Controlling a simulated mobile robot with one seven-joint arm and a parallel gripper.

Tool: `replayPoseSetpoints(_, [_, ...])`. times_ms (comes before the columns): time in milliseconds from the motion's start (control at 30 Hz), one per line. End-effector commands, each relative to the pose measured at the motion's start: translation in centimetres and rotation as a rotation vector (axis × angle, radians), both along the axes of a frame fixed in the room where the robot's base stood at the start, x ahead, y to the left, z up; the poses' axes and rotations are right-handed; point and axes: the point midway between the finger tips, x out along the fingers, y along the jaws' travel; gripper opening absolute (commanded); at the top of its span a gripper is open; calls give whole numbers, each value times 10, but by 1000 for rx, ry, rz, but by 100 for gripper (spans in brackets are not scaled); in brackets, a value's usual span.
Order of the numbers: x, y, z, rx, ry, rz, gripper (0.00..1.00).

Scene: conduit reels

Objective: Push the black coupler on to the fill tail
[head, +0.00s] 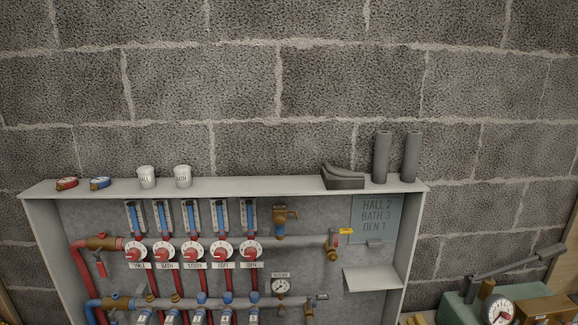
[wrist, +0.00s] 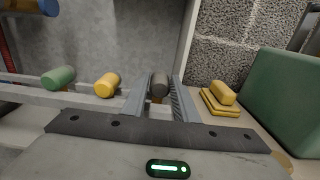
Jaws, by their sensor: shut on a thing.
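In the wrist view my gripper (wrist: 160,84) has its two ridged grey fingers on either side of the black coupler (wrist: 159,82), a short dark cylinder, and is shut on it. A small brownish bit shows just under the coupler, and a pale block sits nearer the palm. The coupler's far end and whatever lies beyond it are hidden. I cannot make out the fill tail for certain in either view. My gripper and the black coupler do not show in the head view.
A green coupler (wrist: 58,77) and a yellow coupler (wrist: 107,84) stand along a pale rail, left of my gripper. Yellow pieces (wrist: 221,99) and a large green case (wrist: 285,85) are close on the right. The manifold cabinet (head: 414,225) stands against a block wall.

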Motion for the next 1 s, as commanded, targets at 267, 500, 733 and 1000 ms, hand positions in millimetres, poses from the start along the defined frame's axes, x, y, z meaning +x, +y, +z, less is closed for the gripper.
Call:
replayPoseSetpoints(267, [0, 0, 17, -1, -1, 0, 0])
replayPoseSetpoints(500, [0, 0, 29, -1, -1, 0, 0])
replayPoseSetpoints(733, [0, 0, 40, -1, -1, 0, 0])
replayPoseSetpoints(1000, [0, 0, 43, 0, 0, 0, 0])
